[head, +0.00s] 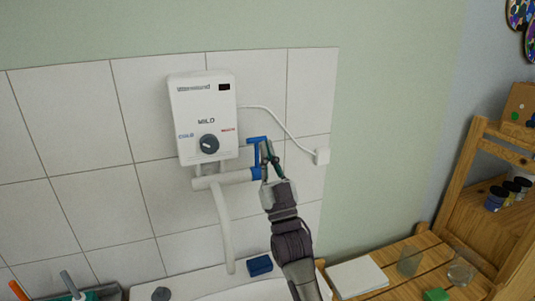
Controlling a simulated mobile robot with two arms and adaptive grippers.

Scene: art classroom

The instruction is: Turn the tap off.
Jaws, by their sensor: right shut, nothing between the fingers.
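A white water heater (203,118) with a dark round dial (209,144) hangs on the tiled wall. Below it runs a white tap pipe (215,181) with a long spout (225,230) that hangs down over the white sink (240,290). A blue tap handle (256,157) stands at the right end of the pipe. My right gripper (265,148) is shut and empty, right beside the handle; whether it touches cannot be told. It hides part of the handle. No water stream can be made out at the spout. My left gripper is out of view.
At right, a wooden table (410,285) holds paper (356,276) and clear glasses (461,270). A wooden shelf (480,200) holds paint jars (497,197).

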